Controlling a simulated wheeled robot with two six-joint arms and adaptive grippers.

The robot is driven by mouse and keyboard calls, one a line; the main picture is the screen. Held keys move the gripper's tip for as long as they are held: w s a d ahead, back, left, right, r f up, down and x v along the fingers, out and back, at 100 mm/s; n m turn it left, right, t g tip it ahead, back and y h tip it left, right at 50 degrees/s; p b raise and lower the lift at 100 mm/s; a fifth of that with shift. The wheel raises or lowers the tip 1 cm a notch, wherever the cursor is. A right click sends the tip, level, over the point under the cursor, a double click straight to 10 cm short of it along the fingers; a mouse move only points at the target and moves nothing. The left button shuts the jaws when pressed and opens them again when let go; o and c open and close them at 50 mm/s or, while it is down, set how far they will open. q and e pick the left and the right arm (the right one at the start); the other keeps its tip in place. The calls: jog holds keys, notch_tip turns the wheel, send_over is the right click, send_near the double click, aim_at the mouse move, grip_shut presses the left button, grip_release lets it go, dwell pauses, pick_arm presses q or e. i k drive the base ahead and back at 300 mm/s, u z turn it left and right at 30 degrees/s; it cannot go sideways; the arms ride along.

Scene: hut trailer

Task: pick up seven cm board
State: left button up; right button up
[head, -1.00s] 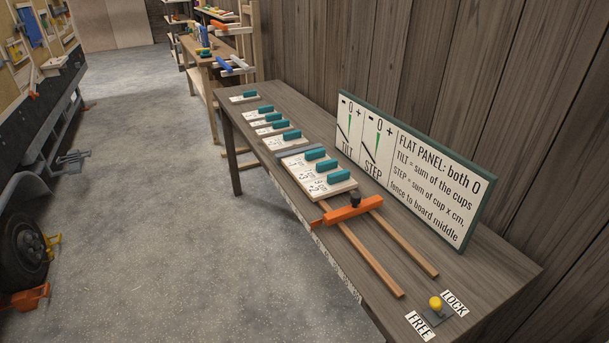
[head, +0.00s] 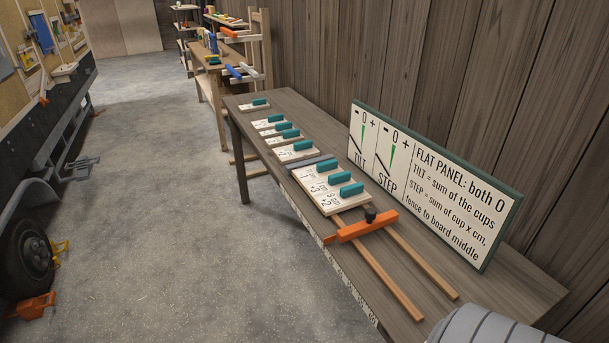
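Several cream boards with teal grips lie in a row along the wooden bench (head: 300,112). The farthest board (head: 247,108) lies apart from the rest. A middle group (head: 287,153) lies behind a grey bar (head: 312,163). The nearest boards (head: 318,193), with three teal grips, lie close together between the grey bar and an orange crosspiece (head: 362,227). The boards' printed marks are too small to read surely, so I cannot tell which is seven cm. Neither gripper is in view. A grey ribbed part of mine covers the bench's near right corner.
Two wooden rails (head: 382,275) run under the orange crosspiece toward the near end. A green-framed sign (head: 435,190) stands along the wall side. A shelf unit (head: 258,50) stands beyond the bench. A trailer with a wheel (head: 27,245) is left; the floor (head: 180,210) between is clear.

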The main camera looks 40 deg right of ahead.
aim_at(337, 180)
jog(key=i, duration=2.05)
jog(key=z, duration=4.25)
